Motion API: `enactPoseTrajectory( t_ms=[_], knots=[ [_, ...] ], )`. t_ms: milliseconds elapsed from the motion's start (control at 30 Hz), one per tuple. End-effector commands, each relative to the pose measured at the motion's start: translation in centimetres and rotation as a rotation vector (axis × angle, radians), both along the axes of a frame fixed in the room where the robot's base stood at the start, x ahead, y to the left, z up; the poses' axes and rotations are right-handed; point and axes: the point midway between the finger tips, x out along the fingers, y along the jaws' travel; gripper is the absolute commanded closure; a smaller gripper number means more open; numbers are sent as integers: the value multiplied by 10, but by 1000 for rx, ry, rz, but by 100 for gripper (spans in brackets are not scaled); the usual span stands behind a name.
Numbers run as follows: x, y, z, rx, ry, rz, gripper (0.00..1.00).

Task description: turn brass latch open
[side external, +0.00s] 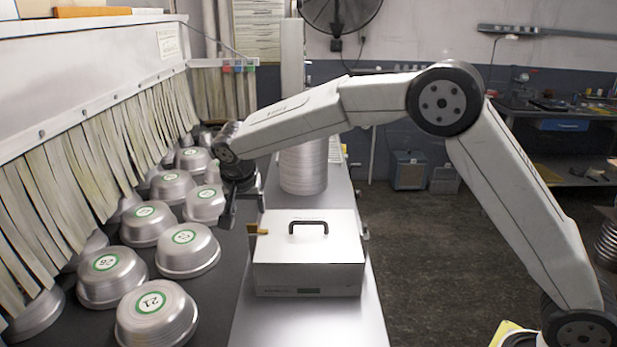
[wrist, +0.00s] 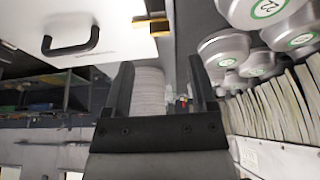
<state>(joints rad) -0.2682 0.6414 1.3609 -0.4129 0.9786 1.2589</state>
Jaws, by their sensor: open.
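A white box (side external: 308,262) with a black handle (side external: 309,226) on its lid stands on the metal bench. The brass latch (side external: 258,229) sticks out from the box's upper left edge. It also shows at the top of the wrist view (wrist: 153,24), beside the white lid (wrist: 45,20). My gripper (side external: 243,215) hangs close to the latch, just left of and above it in the side view. In the wrist view my gripper (wrist: 161,62) is open and empty, with the latch beyond the fingertips. I see no contact with the latch.
Several round metal pans with green labels (side external: 183,250) lie on the dark surface at left, beside hanging strips (side external: 60,190). A tall stack of metal pans (side external: 303,170) stands behind the box. Bare bench (side external: 300,322) shows in front of the box.

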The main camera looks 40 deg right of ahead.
Motion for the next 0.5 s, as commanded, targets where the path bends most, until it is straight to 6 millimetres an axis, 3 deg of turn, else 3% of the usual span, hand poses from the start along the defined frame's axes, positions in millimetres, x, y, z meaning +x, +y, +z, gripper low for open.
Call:
enactPoseTrajectory(
  t_ms=[500],
  knots=[
    [15,-16,-54,0,1,1,26]
  ],
)
